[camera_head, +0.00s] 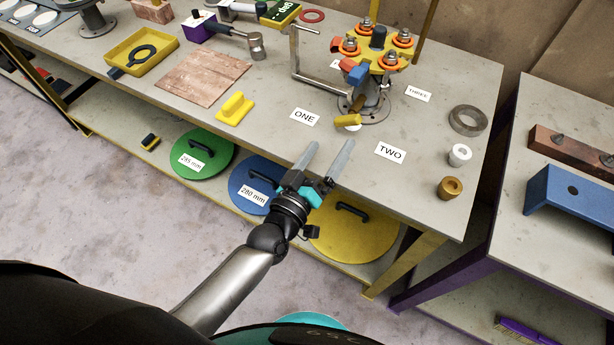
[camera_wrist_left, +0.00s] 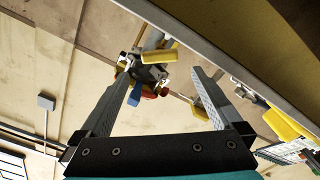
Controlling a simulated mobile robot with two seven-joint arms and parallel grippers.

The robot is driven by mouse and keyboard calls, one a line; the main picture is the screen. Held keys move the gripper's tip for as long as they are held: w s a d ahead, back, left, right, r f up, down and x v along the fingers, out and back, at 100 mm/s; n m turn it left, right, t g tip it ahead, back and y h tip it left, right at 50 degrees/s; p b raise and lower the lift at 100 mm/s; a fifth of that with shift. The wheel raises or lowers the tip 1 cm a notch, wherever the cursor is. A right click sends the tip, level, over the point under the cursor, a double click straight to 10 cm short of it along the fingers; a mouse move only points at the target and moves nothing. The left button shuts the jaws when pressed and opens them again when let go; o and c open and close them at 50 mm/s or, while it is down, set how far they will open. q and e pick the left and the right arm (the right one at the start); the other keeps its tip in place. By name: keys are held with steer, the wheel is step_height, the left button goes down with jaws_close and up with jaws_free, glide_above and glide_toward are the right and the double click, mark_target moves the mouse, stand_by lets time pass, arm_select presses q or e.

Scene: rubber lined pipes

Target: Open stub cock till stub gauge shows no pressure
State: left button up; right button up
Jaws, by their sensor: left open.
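A pipe assembly with a yellow star-shaped flange (camera_head: 385,58), orange rings and bolts stands on the bench near its back edge. A small yellow lever (camera_head: 347,121), perhaps the stub cock, sticks out low at its front; a yellow bar (camera_wrist_left: 160,53) shows in the left wrist view. A blue block (camera_head: 357,74) and an orange-red one sit on the assembly's near side. I cannot make out a stub gauge dial. My left gripper (camera_head: 328,152) is open and empty, in front of the lever and apart from it. In the left wrist view the open fingers (camera_wrist_left: 167,78) frame the assembly.
A grey bent bar (camera_head: 308,72) stands left of the assembly. Rings and a brass bush (camera_head: 450,188) lie right. Coloured discs sit on the shelf below.

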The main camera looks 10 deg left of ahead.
arm_select(q)
steer(key=v, duration=0.8)
steer(key=shift+s+p, duration=0.3)
steer(key=shift+s, duration=0.05)
arm_select(e)
steer(key=shift+r, duration=0.35)
arm_select(q)
steer(key=shift+c, duration=0.4)
